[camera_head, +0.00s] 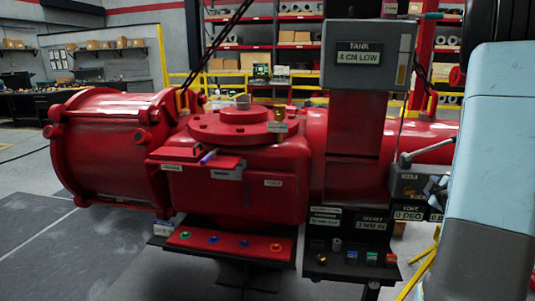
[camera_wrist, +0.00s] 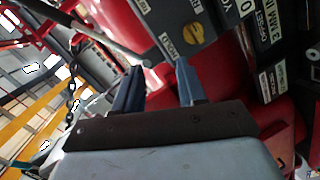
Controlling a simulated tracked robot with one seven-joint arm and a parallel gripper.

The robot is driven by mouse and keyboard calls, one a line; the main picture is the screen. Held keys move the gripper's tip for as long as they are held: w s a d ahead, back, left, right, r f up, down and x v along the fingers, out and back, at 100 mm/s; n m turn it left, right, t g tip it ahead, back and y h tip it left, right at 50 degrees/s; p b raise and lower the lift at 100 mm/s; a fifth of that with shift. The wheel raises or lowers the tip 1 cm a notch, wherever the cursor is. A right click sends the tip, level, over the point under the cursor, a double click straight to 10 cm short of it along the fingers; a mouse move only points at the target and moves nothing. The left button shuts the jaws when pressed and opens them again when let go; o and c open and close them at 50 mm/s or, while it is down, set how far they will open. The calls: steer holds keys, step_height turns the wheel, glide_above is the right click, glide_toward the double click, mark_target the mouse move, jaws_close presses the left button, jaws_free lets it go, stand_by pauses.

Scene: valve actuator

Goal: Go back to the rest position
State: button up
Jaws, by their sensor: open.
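My gripper (camera_wrist: 158,72) shows in the wrist view with its two dark blue fingers apart and nothing between them. Just beyond the fingertips is a dark labelled box (camera_wrist: 220,42) with a yellow round knob (camera_wrist: 193,33). A grey lever (camera_wrist: 118,42) reaches towards the left finger; I cannot tell whether they touch.
A lever (camera_head: 425,150) sits on a grey labelled box (camera_head: 408,183) close to my arm. A black shelf (camera_head: 340,268) holds small coloured parts. A red tray (camera_head: 228,244) has several coloured knobs. Yellow rails (camera_head: 425,265) stand at lower right. Floor (camera_head: 70,240) at left is clear.

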steer(key=s+a+r+m+g+y, duration=0.1)
steer(key=s+a+r+m+g, duration=0.25)
steer(key=a, duration=0.55)
steer(key=s+a+r+m+g+y, duration=0.1)
steer(key=s+a+r+m, duration=0.25)
steer(key=a+r, duration=0.45)
steer(key=s+a+r+m+g+y, duration=0.1)
steer(key=s+a+m+g+y, duration=0.1)
steer(key=s+a, duration=1.5)
steer(key=s+g+y, duration=0.1)
steer(key=s+g, duration=0.1)
steer(key=s, duration=0.1)
steer(key=shift+s+a+r+m, duration=0.3)
steer(key=shift+a+r+m, duration=0.05)
steer(key=shift+a+m, duration=0.05)
steer(key=shift+o, duration=0.4)
stand_by(1.2)
